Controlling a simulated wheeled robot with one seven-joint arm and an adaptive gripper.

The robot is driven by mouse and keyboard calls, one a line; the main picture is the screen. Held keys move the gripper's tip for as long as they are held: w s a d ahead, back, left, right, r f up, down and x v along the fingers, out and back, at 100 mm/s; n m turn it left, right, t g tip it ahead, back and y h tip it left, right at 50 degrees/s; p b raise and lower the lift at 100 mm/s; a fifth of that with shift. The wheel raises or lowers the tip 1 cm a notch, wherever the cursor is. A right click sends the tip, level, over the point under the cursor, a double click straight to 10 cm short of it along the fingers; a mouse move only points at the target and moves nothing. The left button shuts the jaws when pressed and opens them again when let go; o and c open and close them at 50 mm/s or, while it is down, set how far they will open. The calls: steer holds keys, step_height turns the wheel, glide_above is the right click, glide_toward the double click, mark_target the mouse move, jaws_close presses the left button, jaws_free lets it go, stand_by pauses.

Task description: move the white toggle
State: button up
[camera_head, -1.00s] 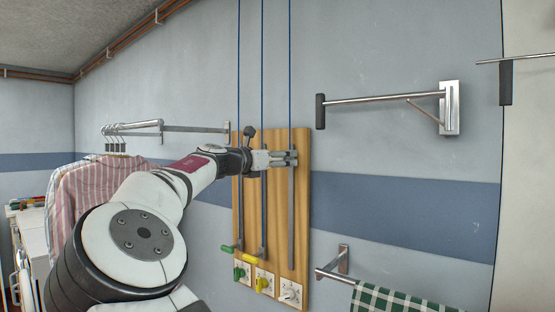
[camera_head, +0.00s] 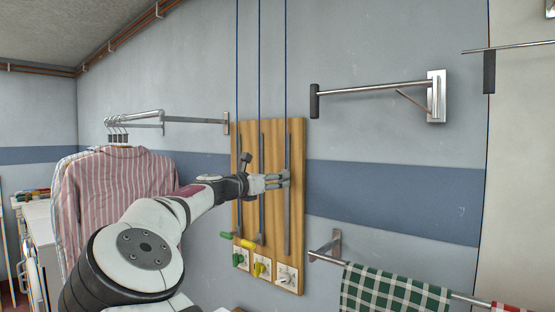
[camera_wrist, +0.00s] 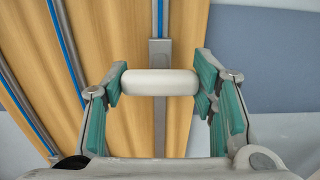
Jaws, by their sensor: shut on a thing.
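The white toggle (camera_wrist: 160,82) is a short rounded white bar lying crosswise in front of a grey metal rail in the wrist view. My gripper (camera_wrist: 160,84) is shut on it, with one green-padded finger at each end of the bar. In the head view my gripper (camera_head: 284,178) is at the right-hand rail (camera_head: 287,220) of the wooden board (camera_head: 298,150), in its upper half. The toggle is hardly visible there behind the fingers.
A green handle (camera_head: 226,235) and a yellow handle (camera_head: 248,243) sit low on the other two rails. Green, yellow and white knobs (camera_head: 285,277) are below. A wall bar (camera_head: 370,92) and a checked cloth (camera_head: 395,292) are to the right; striped shirts (camera_head: 115,195) hang left.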

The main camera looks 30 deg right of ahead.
step_height(320, 180, down, 25)
steer(key=p, duration=0.1)
steer(key=o, duration=1.7)
steer(key=shift+r, duration=0.1)
steer(key=v, duration=1.2)
